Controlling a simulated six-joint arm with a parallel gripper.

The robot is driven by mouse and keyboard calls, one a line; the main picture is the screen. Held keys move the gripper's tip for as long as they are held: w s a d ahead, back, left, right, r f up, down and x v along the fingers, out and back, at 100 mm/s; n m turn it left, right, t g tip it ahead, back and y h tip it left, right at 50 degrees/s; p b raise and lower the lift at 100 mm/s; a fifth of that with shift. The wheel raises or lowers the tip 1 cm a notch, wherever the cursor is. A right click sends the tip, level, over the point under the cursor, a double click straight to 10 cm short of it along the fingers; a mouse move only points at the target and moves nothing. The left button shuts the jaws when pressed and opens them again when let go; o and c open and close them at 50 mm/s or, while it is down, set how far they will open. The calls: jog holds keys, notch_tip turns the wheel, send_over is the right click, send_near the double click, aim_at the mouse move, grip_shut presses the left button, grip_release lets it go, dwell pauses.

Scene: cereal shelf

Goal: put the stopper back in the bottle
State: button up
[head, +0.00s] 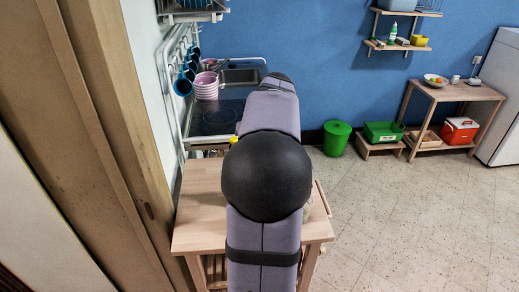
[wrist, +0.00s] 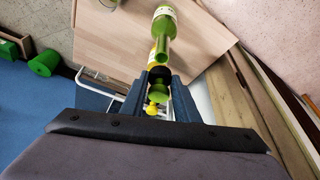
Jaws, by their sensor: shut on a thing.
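In the wrist view, my gripper (wrist: 159,78) is shut on a small dark piece between its fingertips, which I take to be the stopper. The fingers hide most of it. The green bottle (wrist: 166,28) with a pale label stands just beyond the fingertips over the wooden table. Its neck points toward the gripper. I cannot tell whether the held piece touches the neck. In the head view my arm hides the gripper and most of the bottle.
The wooden table (head: 200,222) has bare top left of my arm. A yellow item (head: 234,140) shows just beside the arm. A wooden wall or door (head: 95,120) stands close on the left. Pink bowls (head: 206,86) and a sink (head: 242,74) are behind. The floor at right is open.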

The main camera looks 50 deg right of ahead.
jog(key=shift+f, duration=0.1)
jog(key=shift+f+b, duration=1.6)
jog(key=shift+f, duration=0.3)
jog(key=shift+f, duration=0.15)
dwell(1.2)
jog(key=o, duration=1.6)
jog(key=shift+r, duration=0.2)
jog(key=shift+r+p, duration=1.85)
jog(key=shift+r, duration=0.25)
